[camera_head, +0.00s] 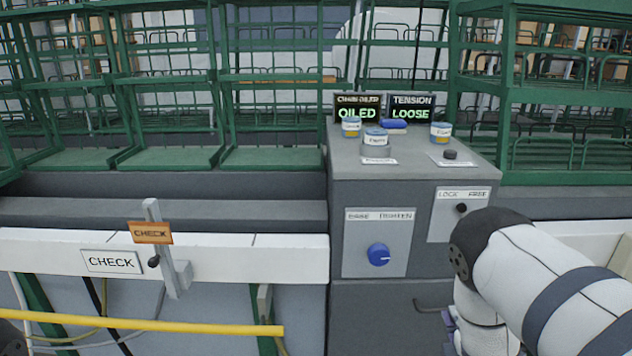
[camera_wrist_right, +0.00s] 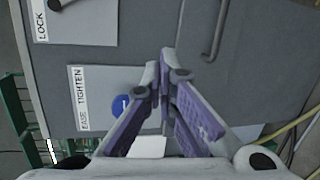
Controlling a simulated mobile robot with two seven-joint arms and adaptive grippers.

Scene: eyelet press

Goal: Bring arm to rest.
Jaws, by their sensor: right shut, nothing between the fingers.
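My right arm (camera_head: 545,275) reaches in from the right in the head view, in front of the grey cabinet (camera_head: 375,310). My right gripper (camera_wrist_right: 163,75) is shut and empty in the wrist view, its purple-padded fingers meeting at their tips. In the head view only a sliver of it shows beside the arm. The gripper is apart from the blue knob (camera_head: 378,254) on the EASE/TIGHTEN plate; the knob also shows in the wrist view (camera_wrist_right: 120,105), partly behind a finger. My left gripper is not in view.
The LOCK/FREE plate (camera_head: 458,214) is close to my right arm. Small labelled tins (camera_head: 376,137) stand on the cabinet top before lit signs reading OILED (camera_head: 357,112) and LOOSE (camera_head: 410,112). A CHECK lever (camera_head: 160,245) and yellow bar (camera_head: 140,323) are at left. Green racks stand behind.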

